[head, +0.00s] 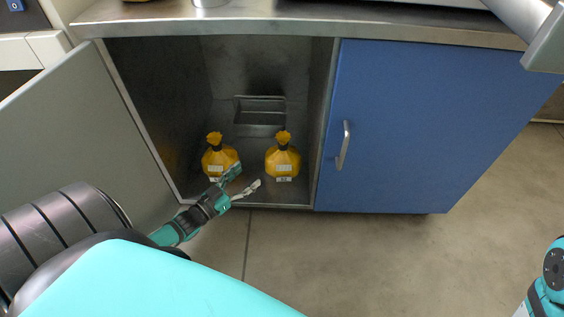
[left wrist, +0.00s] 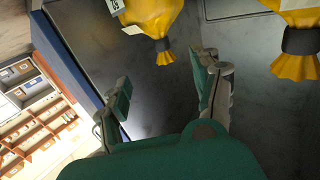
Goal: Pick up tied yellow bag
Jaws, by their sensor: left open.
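Two tied yellow bags stand upright inside the open cabinet: a left bag (head: 219,160) and a right bag (head: 283,161). Each has a dark tie around its neck and white labels. My left gripper (head: 245,181) is open and empty at the cabinet's front opening, in front of and between the bags. In the left wrist view the picture is upside down; the right bag (left wrist: 150,14) hangs from the top edge ahead of the open fingers (left wrist: 165,82), apart from them. The left bag (left wrist: 297,62) shows at the right edge. My right gripper is out of view.
The pale cabinet door (head: 75,120) stands open at the left. The blue door (head: 430,125) with a metal handle (head: 343,146) is shut. A metal counter (head: 300,24) overhangs the opening. A metal box-like fixture (head: 260,118) sits at the compartment's back. The floor in front is clear.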

